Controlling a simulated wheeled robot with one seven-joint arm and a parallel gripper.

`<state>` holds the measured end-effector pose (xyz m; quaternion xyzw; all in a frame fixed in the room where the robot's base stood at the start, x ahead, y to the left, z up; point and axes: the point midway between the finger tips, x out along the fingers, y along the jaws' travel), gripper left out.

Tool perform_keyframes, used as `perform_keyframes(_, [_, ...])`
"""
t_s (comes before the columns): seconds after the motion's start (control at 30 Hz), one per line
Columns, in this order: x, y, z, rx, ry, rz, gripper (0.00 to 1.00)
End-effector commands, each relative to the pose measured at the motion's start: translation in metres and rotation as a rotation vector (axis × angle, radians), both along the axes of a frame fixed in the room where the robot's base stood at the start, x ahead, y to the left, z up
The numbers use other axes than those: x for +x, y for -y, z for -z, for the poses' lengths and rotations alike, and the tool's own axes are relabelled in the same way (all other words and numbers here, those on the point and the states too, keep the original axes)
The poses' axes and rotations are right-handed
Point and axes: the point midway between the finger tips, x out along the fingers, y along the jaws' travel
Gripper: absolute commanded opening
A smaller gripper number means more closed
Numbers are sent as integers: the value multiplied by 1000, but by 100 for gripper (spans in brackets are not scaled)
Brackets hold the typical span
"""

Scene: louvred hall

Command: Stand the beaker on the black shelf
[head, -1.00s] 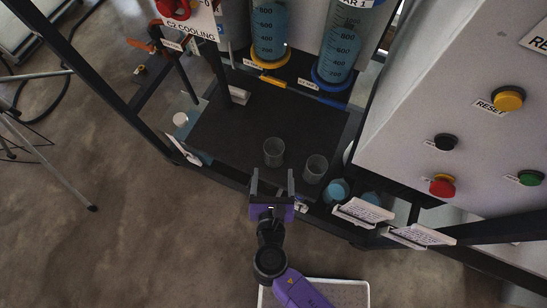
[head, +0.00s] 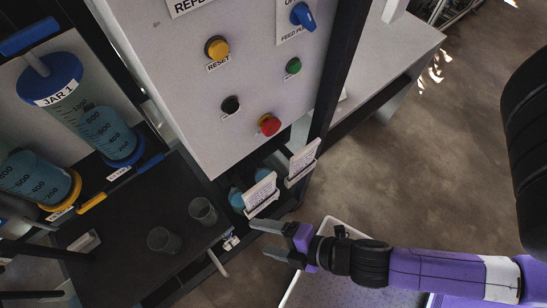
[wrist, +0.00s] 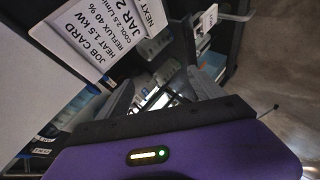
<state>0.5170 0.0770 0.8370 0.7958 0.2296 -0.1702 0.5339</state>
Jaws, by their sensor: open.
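Two clear, empty-looking beakers stand upright on the black shelf (head: 105,245) in the head view. One beaker (head: 203,211) is close to the shelf's right edge. The other beaker (head: 164,241) is a little left of it and nearer the camera. I cannot tell which one the task names. My gripper (head: 262,238) is open and empty, its fingers pointing left, just off the shelf's right edge and apart from both beakers. The wrist view shows the spread fingers (wrist: 162,92) with no beaker between them.
Two tall graduated jars with blue liquid, one marked JAR 1 (head: 98,125), stand behind the shelf. A button panel (head: 240,75) rises behind. White cards (head: 262,190) jut out close to my gripper; a job card (wrist: 95,40) fills the wrist view's upper left. A white tray (head: 288,292) lies below my arm.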

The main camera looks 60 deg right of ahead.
Motion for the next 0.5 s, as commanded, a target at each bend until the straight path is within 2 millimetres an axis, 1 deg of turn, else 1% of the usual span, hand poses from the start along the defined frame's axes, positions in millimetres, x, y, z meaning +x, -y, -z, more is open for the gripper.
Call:
perform_keyframes(0.03, [-14, 13, -24, 155, -5, 110, 77])
perform_keyframes(0.07, [-19, 20, -38, 251, -2, 171, 77])
perform_keyframes(0.1, [-25, 28, -59, 375, 7, 249, 77])
perform_keyframes(0.17, [-33, 39, -88, 549, 26, 357, 77])
perform_keyframes(0.2, [-37, 47, -106, 652, 42, 419, 77])
perform_keyframes(0.3, [-44, 62, -145, 863, 83, 539, 77])
perform_keyframes(0.4, [-48, 72, -169, 995, 114, 610, 77])
perform_keyframes(0.5, [-49, 77, -180, 1056, 130, 638, 77])
